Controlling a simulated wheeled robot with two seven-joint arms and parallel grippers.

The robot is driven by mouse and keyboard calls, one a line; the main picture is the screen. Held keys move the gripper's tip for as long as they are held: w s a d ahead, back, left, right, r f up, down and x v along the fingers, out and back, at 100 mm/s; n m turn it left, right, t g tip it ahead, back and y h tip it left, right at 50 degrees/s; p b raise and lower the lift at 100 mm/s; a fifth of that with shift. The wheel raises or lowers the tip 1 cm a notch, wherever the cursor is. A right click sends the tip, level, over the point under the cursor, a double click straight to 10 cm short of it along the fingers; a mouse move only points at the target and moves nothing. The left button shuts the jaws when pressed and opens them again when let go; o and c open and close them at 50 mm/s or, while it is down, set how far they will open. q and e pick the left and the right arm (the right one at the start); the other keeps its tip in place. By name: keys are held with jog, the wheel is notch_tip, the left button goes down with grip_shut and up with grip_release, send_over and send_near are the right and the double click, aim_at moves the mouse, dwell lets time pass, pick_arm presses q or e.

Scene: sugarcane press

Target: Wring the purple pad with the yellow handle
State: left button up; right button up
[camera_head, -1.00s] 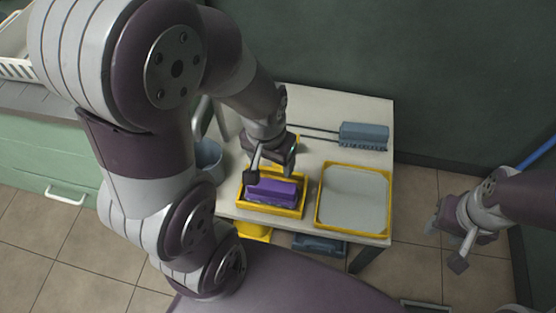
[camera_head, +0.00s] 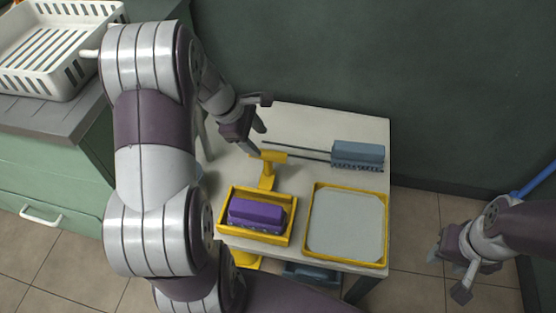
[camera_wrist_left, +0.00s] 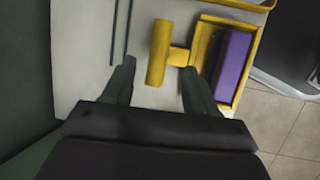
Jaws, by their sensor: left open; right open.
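The purple pad (camera_head: 256,212) lies in a small yellow tray (camera_head: 285,240) at the front left of the white table. A yellow T-shaped handle (camera_head: 268,168) stands upright at the back edge of that tray. My left gripper (camera_head: 254,125) is open and empty, above and behind the handle. In the left wrist view the open left gripper (camera_wrist_left: 155,75) has the handle (camera_wrist_left: 158,52) between its fingers, nearer the image top, and the pad (camera_wrist_left: 234,65) lies to the right. Whether the fingers touch the handle I cannot tell. My right gripper (camera_head: 448,272) is open and empty, right of the table.
A yellow-rimmed tray with a grey surface (camera_head: 346,222) lies to the right of the pad's tray. A grey-blue brush (camera_head: 358,153) with dark rods lies at the back. A white basket (camera_head: 50,45) stands on the green cabinet at left. A dark wall is behind the table.

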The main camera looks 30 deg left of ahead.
aim_at(275, 159)
pick_arm(q)
jog(key=b+x, duration=0.4)
jog(key=x, duration=0.6)
jog(key=shift+f+b, duration=0.2)
jog(key=shift+b, duration=0.2)
jog(key=shift+w+d+f, duration=0.2)
jog(key=shift+f, duration=0.2)
